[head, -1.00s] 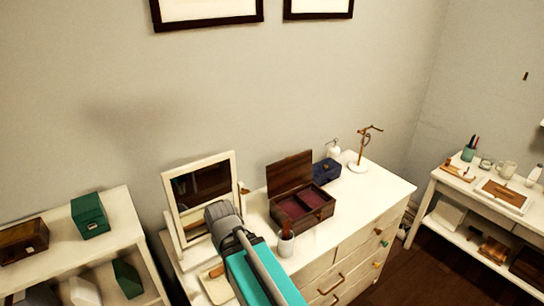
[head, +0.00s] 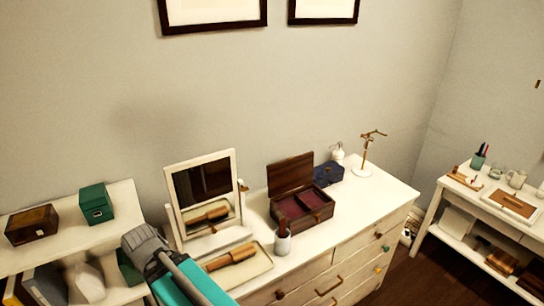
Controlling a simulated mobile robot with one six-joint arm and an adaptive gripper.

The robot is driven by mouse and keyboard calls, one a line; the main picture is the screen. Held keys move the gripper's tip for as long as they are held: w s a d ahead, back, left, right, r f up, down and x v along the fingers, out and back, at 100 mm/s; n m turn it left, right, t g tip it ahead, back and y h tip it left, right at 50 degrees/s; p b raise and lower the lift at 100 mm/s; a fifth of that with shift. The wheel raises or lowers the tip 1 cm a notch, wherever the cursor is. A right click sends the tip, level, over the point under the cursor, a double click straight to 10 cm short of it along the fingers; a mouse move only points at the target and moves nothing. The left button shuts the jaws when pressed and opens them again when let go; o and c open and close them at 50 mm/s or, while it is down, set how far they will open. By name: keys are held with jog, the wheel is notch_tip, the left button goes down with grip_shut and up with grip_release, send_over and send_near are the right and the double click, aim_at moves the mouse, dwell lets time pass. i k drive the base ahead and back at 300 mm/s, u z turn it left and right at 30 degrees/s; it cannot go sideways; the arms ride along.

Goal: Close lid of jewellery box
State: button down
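The wooden jewellery box (head: 316,217) sits on the white dresser top, right of the mirror. Its dark wooden lid (head: 290,174) stands raised at the back, and the dark red lined compartments show. My arm reaches in at the bottom left of the head view, in front of the mirror's left side and well left of the box. My gripper's fingers cannot be made out, so I cannot tell whether it is open or shut.
A cup (head: 283,241) stands just in front of the box. A mirror (head: 205,192) and a tray (head: 257,265) with a wooden brush (head: 231,257) are to its left. A blue box (head: 328,173), a white bottle (head: 337,153) and a jewellery stand (head: 366,160) are behind and right.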

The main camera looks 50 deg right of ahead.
aim_at(283, 176)
jog(key=u, duration=0.3)
jog(key=k, duration=0.95)
jog(key=z, duration=1.45)
jog(key=i, duration=0.35)
jog(key=z, duration=0.05)
